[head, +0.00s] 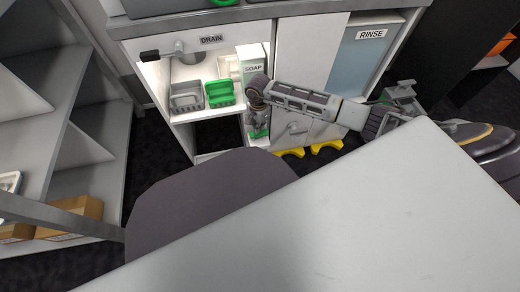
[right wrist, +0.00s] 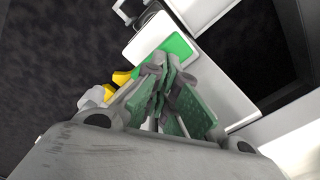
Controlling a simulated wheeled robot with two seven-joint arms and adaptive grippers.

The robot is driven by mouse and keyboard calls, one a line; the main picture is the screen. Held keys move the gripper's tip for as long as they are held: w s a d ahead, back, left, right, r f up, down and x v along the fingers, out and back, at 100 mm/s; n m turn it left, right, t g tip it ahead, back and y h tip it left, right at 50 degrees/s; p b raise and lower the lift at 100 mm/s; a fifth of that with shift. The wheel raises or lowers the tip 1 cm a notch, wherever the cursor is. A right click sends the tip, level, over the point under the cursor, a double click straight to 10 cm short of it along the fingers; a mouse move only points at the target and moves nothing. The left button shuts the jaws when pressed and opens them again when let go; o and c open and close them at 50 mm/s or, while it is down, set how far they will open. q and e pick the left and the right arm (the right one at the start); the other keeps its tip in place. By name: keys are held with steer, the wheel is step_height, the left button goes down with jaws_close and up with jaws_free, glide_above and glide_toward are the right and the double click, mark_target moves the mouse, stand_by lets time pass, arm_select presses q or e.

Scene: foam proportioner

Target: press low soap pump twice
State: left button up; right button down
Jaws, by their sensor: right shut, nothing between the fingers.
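A white panel labelled SOAP (head: 254,68) stands in the open cabinet bay. I cannot clearly make out a soap pump; my right arm hides part of the area below the label. My right gripper (head: 257,128) points down in front of the bay's lower right side. In the right wrist view its greenish fingers (right wrist: 165,98) are shut together and empty. Just beyond the fingertips is a white piece with a green part (right wrist: 178,46). I cannot tell whether the fingertips touch it. My left gripper is not in view.
A grey basket (head: 185,98) and a green basket (head: 220,95) sit left of my right arm, under the DRAIN label (head: 211,39). A RINSE panel (head: 371,35) is to the right. Yellow feet (head: 326,146) stick out at floor level. A pale tabletop (head: 330,220) fills the foreground.

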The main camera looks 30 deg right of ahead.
steer(key=shift+f+b, duration=1.5)
steer(key=shift+f, duration=0.8)
steer(key=shift+r, duration=0.1)
steer(key=shift+r+p, duration=1.75)
steer(key=shift+r, duration=0.4)
steer(key=shift+f+b, duration=1.6)
steer(key=shift+f, duration=0.65)
steer(key=shift+r, duration=0.1)
steer(key=shift+r+p, duration=1.75)
steer(key=shift+r, duration=0.4)
